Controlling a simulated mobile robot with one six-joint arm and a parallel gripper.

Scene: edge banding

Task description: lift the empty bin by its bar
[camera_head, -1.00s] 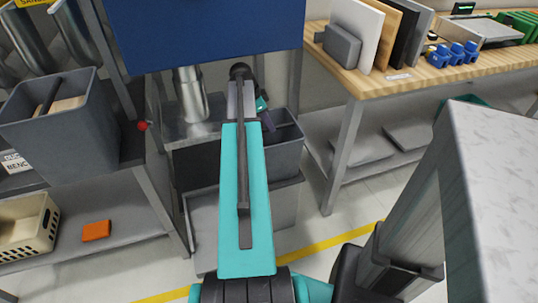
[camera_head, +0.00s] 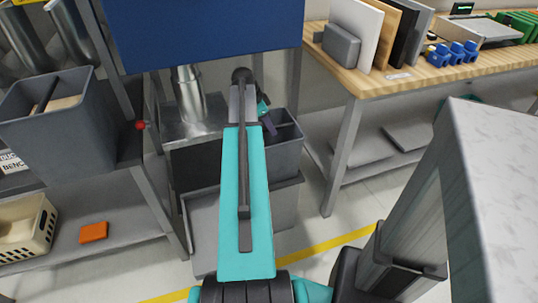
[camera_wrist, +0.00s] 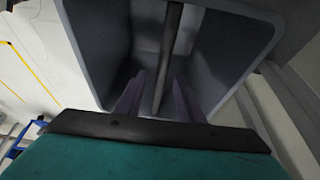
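The grey bin (camera_head: 287,158) stands behind my arm in the middle of the head view, and my arm hides its left part. In the wrist view the bin (camera_wrist: 225,60) looks empty inside, with a dark bar (camera_wrist: 170,40) running across its opening. My gripper (camera_wrist: 158,103) is open, with one purple finger on each side of the bar. I cannot tell whether either finger touches the bar. In the head view my gripper (camera_head: 268,125) is small and partly hidden at the bin's top.
The bin rests on a grey stand (camera_head: 287,205) under a machine with a blue panel (camera_head: 205,35) and a metal duct (camera_head: 188,95). Another grey bin (camera_head: 60,135) with brown contents sits on the left rack. A wooden workbench (camera_head: 420,75) stands at right.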

